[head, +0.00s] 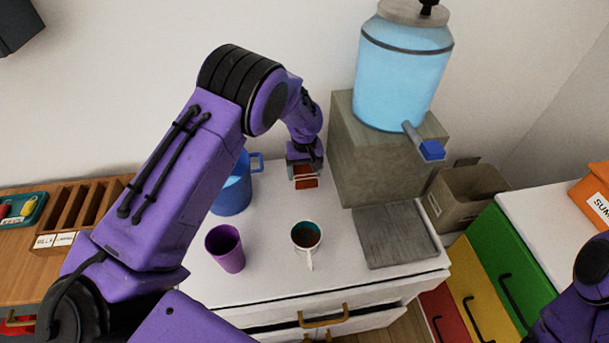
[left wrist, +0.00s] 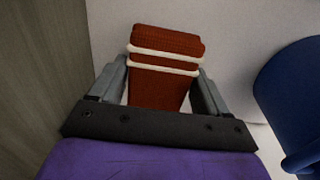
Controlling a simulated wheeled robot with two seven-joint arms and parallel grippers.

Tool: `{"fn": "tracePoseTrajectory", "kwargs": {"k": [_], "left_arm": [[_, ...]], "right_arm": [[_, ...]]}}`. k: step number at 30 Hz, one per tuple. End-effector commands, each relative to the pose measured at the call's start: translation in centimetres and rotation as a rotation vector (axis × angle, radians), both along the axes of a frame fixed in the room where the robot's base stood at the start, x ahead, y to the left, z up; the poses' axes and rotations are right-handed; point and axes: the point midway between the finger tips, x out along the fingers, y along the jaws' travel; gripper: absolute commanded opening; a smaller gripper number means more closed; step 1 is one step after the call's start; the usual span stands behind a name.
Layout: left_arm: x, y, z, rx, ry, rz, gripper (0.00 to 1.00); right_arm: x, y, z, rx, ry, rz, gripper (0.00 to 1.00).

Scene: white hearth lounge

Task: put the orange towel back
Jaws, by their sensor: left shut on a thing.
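The orange towel (head: 306,181) is a folded, rust-orange cloth with two white stripes. It is at the back of the white counter, between the blue jug and the stone block. My left gripper (head: 305,172) is shut on it, and in the left wrist view the towel (left wrist: 165,60) sits between the two grey fingers (left wrist: 160,88). I cannot tell whether the towel touches the counter. My right arm shows at the lower right of the head view, but its gripper is out of the picture.
A blue jug (head: 232,193), a purple cup (head: 225,248) and a white mug (head: 306,237) with dark contents stand on the counter (head: 265,275). The stone block (head: 385,150) bears a blue drink dispenser (head: 402,70). A grey slab (head: 396,236) lies before it. A cardboard box (head: 463,192) is at right.

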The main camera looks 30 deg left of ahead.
Motion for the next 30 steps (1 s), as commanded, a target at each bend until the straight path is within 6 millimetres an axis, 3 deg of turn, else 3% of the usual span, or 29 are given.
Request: {"fn": "tracePoseTrajectory", "kwargs": {"k": [7, 18, 19, 21, 30], "left_arm": [[0.4, 0.2, -3.4, 0.000, 0.001, 0.001, 0.46], [0.4, 0.2, -4.1, 0.000, 0.000, 0.001, 0.46], [0.4, 0.2, -4.1, 0.000, 0.000, 0.001, 0.83], [0.4, 0.2, -4.0, 0.000, 0.000, 0.001, 1.00], [0.5, 0.2, -3.2, 0.000, -0.001, 0.000, 1.00]], "right_arm": [[0.0, 0.0, 1.8, 0.000, 0.000, 0.000, 1.00], [0.0, 0.0, 1.2, 0.000, 0.000, 0.000, 1.00], [0.0, 0.0, 1.3, 0.000, 0.000, 0.000, 1.00], [0.0, 0.0, 1.4, 0.000, 0.000, 0.000, 1.00], [0.0, 0.0, 1.4, 0.000, 0.000, 0.000, 1.00]]}}
